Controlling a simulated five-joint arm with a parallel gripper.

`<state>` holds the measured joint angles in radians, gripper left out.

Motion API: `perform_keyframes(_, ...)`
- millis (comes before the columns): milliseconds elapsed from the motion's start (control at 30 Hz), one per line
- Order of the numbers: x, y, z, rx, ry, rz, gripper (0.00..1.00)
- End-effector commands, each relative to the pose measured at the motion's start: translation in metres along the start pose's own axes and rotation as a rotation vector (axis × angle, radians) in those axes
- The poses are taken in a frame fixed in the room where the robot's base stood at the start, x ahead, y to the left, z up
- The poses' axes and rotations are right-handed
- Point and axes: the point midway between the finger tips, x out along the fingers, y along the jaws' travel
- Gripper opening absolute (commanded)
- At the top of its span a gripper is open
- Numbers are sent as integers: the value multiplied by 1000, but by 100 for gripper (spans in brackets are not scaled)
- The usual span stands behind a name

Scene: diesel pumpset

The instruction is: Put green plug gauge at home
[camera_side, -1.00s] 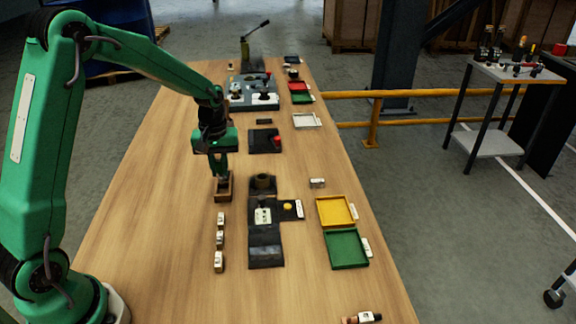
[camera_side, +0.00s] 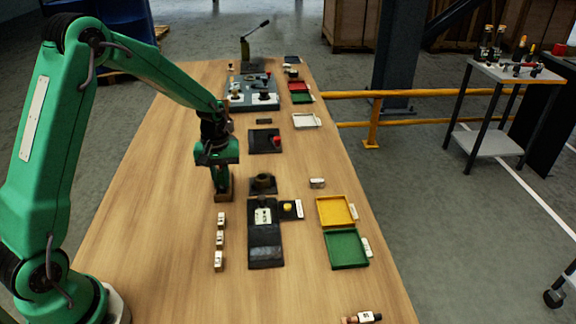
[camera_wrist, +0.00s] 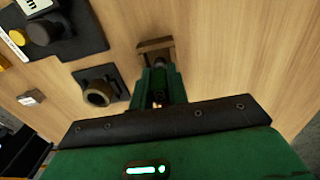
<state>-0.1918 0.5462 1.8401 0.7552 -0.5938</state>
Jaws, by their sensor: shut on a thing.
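My gripper (camera_side: 221,184) points straight down at a small brown wooden block (camera_side: 229,190) on the table, and its fingers cover part of the block in the side view. In the wrist view my gripper (camera_wrist: 160,86) is shut, with the wooden block (camera_wrist: 155,46) just past its fingertips. The held thing is mostly hidden between the green fingers; I take it to be the green plug gauge, but its shape and label do not show. I cannot tell whether it touches the block.
A black fixture with a round dark ring (camera_side: 263,182) stands right of my gripper, also in the wrist view (camera_wrist: 97,92). Small white-labelled blocks (camera_side: 219,239) line up in front. Yellow (camera_side: 334,224) and green (camera_side: 346,265) trays lie right. The table's left side is clear.

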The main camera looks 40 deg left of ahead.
Motion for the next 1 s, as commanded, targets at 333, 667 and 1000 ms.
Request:
perform_keyframes(333, 0, 0, 0, 0, 0, 0, 0)
perform_keyframes(667, 2, 0, 0, 0, 0, 0, 0)
perform_keyframes(1000, 6, 0, 0, 0, 0, 0, 0)
